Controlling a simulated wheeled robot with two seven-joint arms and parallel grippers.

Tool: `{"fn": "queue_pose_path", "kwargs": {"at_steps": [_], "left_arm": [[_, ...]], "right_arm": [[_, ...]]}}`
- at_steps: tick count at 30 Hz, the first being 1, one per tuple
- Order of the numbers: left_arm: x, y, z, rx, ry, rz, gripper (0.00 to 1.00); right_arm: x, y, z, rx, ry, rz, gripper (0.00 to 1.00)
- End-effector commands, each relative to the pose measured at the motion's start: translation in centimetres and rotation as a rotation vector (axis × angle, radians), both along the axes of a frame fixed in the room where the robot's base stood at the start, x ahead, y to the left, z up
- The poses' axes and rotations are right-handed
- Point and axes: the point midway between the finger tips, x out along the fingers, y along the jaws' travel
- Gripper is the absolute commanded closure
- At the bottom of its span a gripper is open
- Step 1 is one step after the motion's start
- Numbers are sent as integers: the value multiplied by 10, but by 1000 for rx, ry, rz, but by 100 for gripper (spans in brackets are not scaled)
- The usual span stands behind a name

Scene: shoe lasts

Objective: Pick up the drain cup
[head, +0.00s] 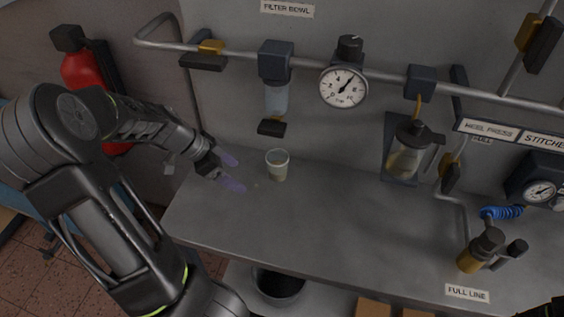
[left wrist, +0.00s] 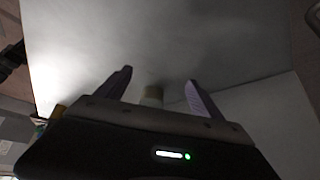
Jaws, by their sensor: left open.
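The drain cup (head: 277,165) is a small whitish, see-through cup with something brownish in it. It stands upright on the grey bench, below the filter bowl. My left gripper (head: 232,172) is just left of the cup, with its purple fingers apart and pointing toward it. The gap between the fingers is empty. In the left wrist view the cup (left wrist: 153,92) shows beyond the gripper body, between the two open fingers (left wrist: 158,88), its lower part hidden. My right gripper cannot be made out in the head view.
The filter bowl (head: 276,97) hangs above the cup, with a dark valve handle (head: 271,128) under it. A pressure gauge (head: 343,87) and an oiler (head: 411,152) are to the right. The bench (head: 330,225) in front is clear. A dark bin (head: 280,283) sits below its front edge.

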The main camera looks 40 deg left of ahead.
Motion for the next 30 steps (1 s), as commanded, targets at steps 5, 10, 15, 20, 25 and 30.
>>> {"fn": "queue_pose_path", "kwargs": {"at_steps": [5, 10, 15, 20, 25, 30], "left_arm": [[2, -1, 0, 0, 0, -1, 23], [16, -12, -1, -1, -1, -5, 23], [43, -33, -2, -1, -3, -8, 23], [65, -49, -1, -1, -3, -4, 23], [73, -55, 0, -1, -1, 0, 23], [72, -55, 0, 0, 0, 0, 23]], "right_arm": [[0, 0, 0, 0, 0, 0, 64], [1, 0, -3, 1, -1, 0, 64], [1, 0, -9, 1, -4, 1, 64], [2, 1, -13, 3, -5, 1, 64], [2, 1, -13, 4, -6, 1, 64], [2, 1, -13, 4, -6, 1, 64]]}}
